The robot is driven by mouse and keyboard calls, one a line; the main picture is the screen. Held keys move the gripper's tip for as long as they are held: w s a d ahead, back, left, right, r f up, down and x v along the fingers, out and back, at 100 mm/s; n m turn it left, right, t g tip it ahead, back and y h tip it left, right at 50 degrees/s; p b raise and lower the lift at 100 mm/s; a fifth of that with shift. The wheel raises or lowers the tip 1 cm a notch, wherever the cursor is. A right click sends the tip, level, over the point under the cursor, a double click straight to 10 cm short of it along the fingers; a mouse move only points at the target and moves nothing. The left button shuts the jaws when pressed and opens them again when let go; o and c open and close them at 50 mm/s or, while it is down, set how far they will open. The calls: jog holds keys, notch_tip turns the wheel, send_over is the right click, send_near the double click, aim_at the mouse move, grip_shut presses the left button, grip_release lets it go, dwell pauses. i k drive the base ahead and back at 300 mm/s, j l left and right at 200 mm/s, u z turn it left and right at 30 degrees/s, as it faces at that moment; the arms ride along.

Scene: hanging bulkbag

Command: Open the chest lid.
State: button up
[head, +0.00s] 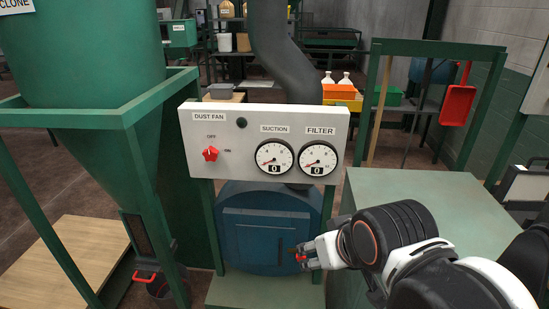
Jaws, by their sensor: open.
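A large grey-green box with a flat, closed top (425,195) stands at the right; it looks like the chest, and its lid appears down. No handle or hinge on it can be made out. My gripper (299,254) is open and appears empty, with small red and dark bits at its fingers. It points left, just left of the box's front side and in front of the blue round fan housing (262,228). My arm hides the box's lower right part. Whether the fingers touch anything cannot be told.
A white dust fan panel (262,143) with a red knob (211,154) and two gauges stands behind my gripper. A green cyclone (95,60) in a green frame fills the left. A red dustpan (458,100) hangs behind the box. A wooden board (60,265) lies at lower left.

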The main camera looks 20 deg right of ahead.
aim_at(466, 214)
jog(key=z, duration=0.4)
jog(key=l+z, duration=0.1)
jog(key=z, duration=0.35)
jog(key=i+z, duration=0.1)
jog(key=z, duration=0.7)
jog(key=i+u, duration=0.25)
jog(key=i+j, duration=0.05)
jog(key=i, duration=0.05)
